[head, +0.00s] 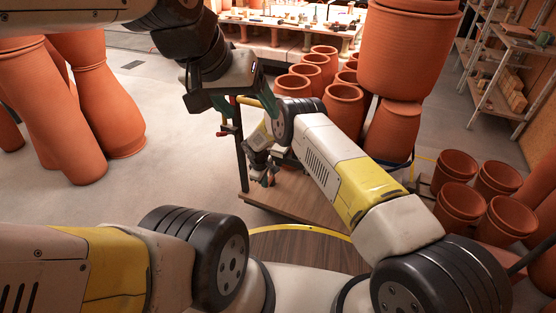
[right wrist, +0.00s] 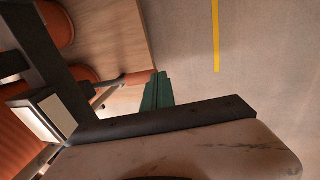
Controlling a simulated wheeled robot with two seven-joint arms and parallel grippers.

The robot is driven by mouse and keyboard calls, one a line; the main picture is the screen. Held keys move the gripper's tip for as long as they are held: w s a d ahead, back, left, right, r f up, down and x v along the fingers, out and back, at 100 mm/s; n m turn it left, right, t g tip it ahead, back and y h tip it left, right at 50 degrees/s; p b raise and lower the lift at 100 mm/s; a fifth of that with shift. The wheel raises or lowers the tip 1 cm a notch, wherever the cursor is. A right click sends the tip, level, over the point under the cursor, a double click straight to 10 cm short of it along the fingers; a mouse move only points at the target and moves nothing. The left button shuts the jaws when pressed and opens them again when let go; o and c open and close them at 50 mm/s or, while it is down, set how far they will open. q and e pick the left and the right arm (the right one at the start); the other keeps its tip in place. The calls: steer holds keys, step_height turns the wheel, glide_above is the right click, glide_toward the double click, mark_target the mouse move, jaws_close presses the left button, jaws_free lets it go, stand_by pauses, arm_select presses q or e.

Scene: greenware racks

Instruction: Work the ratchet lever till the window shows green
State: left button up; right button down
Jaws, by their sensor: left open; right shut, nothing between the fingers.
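My left gripper (head: 232,112) is the higher one, near the middle of the head view. It is open, beside the top of a dark upright post (head: 241,165). Small red and green parts (head: 228,130) show at the post's top, and a yellow bar (head: 250,102) shows just right of it; I cannot tell whether either is the ratchet lever. My right gripper (head: 264,180) is lower, pointing down over a wooden board, shut and empty. Its green fingers (right wrist: 157,92) show together in the right wrist view. I cannot make out the window or its colour.
The wooden board (head: 310,204) lies below the right gripper. Several terracotta pots (head: 342,107) stand behind it, and more (head: 457,202) stand at the right. Tall terracotta vessels (head: 105,100) stand at the left. Shelves (head: 510,70) are at the far right. Open floor (head: 170,160) lies left of the board.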

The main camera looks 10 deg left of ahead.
steer(key=shift+x, duration=2.3)
steer(key=shift+r, duration=0.1)
steer(key=shift+s+r, duration=0.1)
steer(key=shift+r, duration=0.5)
steer(key=shift+v, duration=2.3)
steer(key=shift+f, duration=0.15)
